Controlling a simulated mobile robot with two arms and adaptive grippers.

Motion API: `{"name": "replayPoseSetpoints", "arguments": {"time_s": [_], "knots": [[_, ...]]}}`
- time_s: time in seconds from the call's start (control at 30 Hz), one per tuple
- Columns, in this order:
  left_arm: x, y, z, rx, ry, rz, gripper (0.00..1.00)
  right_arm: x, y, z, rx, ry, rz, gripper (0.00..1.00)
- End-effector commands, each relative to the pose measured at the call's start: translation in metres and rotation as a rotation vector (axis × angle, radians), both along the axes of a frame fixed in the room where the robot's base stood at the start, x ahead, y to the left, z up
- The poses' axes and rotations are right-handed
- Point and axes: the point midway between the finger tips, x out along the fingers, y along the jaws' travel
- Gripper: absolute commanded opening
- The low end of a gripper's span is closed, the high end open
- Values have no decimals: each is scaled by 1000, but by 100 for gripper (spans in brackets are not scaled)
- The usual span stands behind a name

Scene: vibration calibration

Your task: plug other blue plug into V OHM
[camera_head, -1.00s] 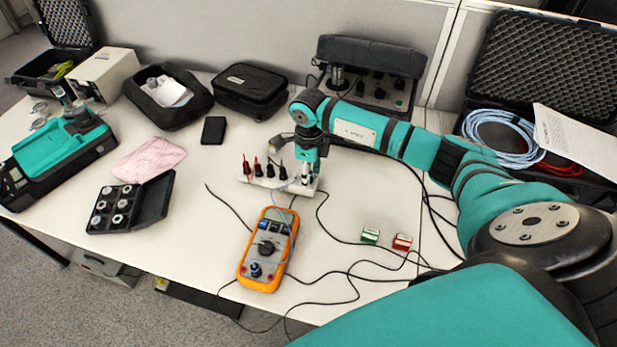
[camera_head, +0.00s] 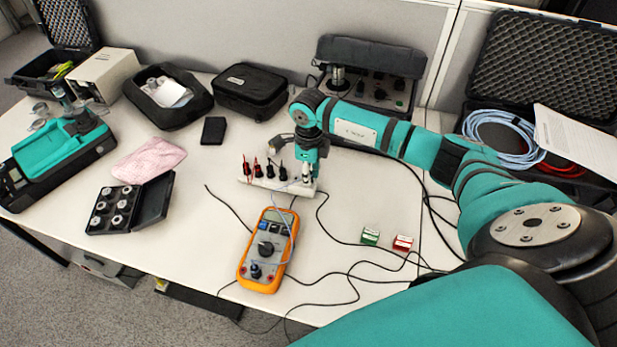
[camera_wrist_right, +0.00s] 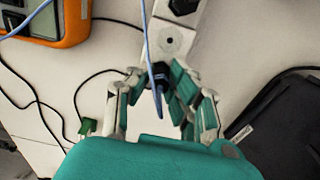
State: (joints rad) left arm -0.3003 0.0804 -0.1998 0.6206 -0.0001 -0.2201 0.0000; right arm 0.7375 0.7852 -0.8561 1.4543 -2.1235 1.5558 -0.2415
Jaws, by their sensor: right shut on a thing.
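The orange multimeter (camera_head: 268,250) lies face up on the table, with a dark blue plug (camera_head: 256,270) at its lower end. Its corner (camera_wrist_right: 75,22) shows at the upper left of the wrist view. A white holder (camera_head: 252,181) stands beyond it, with red and black plugs upright in its left part. My right gripper (camera_head: 306,180) is at the holder's right end. In the wrist view it (camera_wrist_right: 157,80) is shut on a dark blue plug (camera_wrist_right: 159,74) with a blue lead, over or in the holder's end. I cannot tell whether the plug is still seated. My left gripper is not in view.
Black cables (camera_head: 345,273) run across the table around the multimeter. An open black case of metal pieces (camera_head: 125,205) lies to the left. Bare table separates the case from the multimeter.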

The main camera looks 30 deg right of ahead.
Motion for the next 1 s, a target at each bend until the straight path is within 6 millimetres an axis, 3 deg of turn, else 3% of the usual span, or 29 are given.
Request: {"name": "replayPoseSetpoints", "arguments": {"time_s": [1.0], "knots": [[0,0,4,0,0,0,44,1,0,11,1,-2,0,0]]}}
